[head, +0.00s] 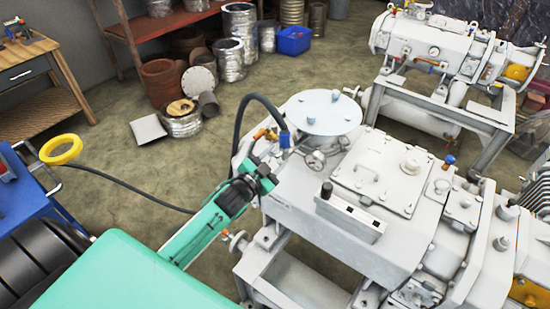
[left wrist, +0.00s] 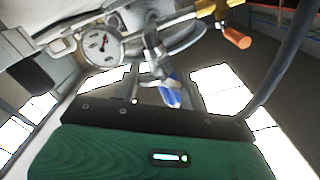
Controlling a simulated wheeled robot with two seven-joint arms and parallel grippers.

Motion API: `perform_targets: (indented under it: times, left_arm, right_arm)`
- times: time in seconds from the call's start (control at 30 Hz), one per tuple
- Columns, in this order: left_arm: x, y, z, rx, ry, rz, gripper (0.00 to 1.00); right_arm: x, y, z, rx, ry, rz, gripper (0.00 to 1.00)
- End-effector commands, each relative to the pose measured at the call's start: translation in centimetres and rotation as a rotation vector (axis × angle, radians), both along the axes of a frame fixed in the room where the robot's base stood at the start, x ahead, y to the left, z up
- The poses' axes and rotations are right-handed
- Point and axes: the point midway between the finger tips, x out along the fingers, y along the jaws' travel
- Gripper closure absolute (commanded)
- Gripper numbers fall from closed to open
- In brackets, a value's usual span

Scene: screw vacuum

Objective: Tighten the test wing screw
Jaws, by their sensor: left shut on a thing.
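The wing screw, with a blue handle (head: 284,140), is on the small valve fittings beside the round lid of the white vacuum machine. In the left wrist view the blue handle (left wrist: 171,94) hangs from a metal valve, just beyond the dark edge of my gripper. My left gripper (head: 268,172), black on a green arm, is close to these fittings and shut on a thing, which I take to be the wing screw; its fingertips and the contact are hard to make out. My right gripper is not in view.
A pressure gauge (head: 315,160) sits right of the fittings, and an orange handle (head: 259,134) left of them. A black hose (head: 238,122) arches close by. The round lid (head: 320,112) is just behind. A blue cart (head: 40,215) stands at the left.

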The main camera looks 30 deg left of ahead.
Motion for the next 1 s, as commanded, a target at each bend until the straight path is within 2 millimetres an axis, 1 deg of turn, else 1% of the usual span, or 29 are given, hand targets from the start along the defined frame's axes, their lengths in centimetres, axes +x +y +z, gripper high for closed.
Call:
perform_targets:
  times: [0.07,0.1,0.17,0.2,0.47,0.63,0.77,1.0]
  left_arm:
    - [0.0,0.0,0.0,-0.001,0.001,-0.001,0.79]
    - [0.0,0.0,0.0,-0.001,0.001,-0.001,0.51]
    - [0.0,0.0,0.0,-0.001,0.001,-0.001,0.39]
    - [0.0,0.0,0.0,-0.002,0.001,-0.001,0.35]
    - [0.0,0.0,0.0,-0.002,0.0,0.0,0.35]
    - [-1.0,0.1,-0.2,-0.002,0.001,0.001,0.35]
    - [-2.9,0.4,-0.3,-0.002,0.002,0.0,0.35]
    - [-7.1,1.0,-0.4,-0.002,0.003,-0.001,0.35]
  right_arm:
    - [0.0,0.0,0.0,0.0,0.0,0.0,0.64]
    - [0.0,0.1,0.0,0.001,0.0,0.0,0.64]
    - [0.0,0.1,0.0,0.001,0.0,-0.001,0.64]
    - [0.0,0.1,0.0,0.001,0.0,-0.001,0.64]
    - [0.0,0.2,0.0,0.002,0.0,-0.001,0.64]
    - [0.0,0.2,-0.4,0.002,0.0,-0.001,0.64]
    - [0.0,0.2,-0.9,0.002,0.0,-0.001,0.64]
    - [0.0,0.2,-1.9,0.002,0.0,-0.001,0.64]
